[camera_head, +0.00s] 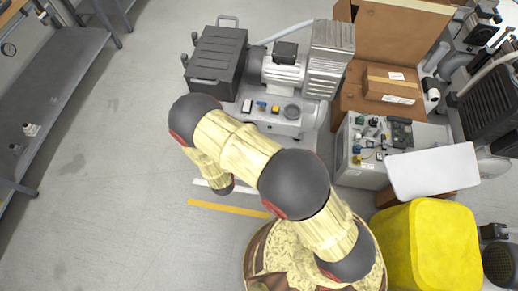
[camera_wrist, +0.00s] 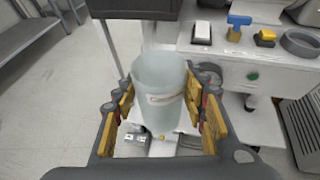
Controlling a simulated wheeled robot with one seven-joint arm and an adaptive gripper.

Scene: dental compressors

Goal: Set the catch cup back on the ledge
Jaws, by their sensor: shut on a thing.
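The catch cup (camera_wrist: 158,85) is a pale, translucent, open-topped cup with a small label on its side. It stands about upright in the wrist view. My gripper (camera_wrist: 162,108) has yellow-padded fingers on both sides of the cup and is shut on it. A pale flat surface (camera_wrist: 187,127), perhaps the ledge, shows below and behind the cup; I cannot tell whether they touch. In the head view my arm hides the gripper and the cup.
The compressor unit (camera_head: 282,72) stands ahead, with a dark case (camera_head: 217,55) at its left. Its panel holds a blue valve handle (camera_wrist: 238,22), a yellow-topped switch (camera_wrist: 264,37) and a grey ring (camera_wrist: 299,42). A yellow bin (camera_head: 430,245) stands at right. Floor at left is clear.

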